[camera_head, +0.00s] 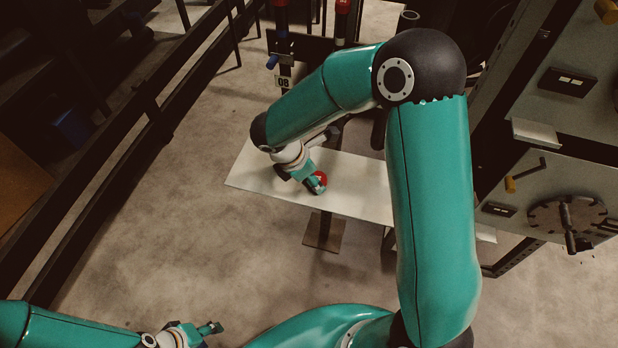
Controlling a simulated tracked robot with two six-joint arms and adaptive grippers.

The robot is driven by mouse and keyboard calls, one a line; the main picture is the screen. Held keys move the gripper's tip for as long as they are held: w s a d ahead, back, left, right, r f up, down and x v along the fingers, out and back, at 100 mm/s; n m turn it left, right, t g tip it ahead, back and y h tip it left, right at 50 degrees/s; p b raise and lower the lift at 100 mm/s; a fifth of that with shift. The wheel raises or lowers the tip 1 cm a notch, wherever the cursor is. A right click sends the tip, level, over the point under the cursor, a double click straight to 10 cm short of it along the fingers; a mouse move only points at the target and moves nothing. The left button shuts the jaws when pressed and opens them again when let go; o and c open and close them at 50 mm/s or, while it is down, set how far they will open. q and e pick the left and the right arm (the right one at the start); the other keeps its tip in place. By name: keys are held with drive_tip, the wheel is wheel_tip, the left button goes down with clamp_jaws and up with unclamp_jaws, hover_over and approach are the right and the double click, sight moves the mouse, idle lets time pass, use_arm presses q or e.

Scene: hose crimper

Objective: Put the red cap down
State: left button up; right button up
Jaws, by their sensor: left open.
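The red cap (321,177) is a small red round shape at the front part of the white table (362,190). My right gripper (316,184) is right at the cap, with a teal finger in front of part of it. I cannot tell whether its fingers are closed on the cap, or whether the cap touches the table. My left gripper (212,334) is open and empty at the bottom left, over the floor and well away from the table.
A rack with red-topped posts (342,22) and a blue handle (272,62) stands behind the table. A grey machine panel with a round dark disc (567,216) is at the right. Dark rails (150,105) run along the left. My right arm hides the table's middle right.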

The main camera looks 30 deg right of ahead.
drive_tip(key=shift+o, duration=1.2)
drive_tip(key=shift+r, duration=0.1)
drive_tip(key=p+v, duration=0.1)
drive_tip(key=v, duration=1.1)
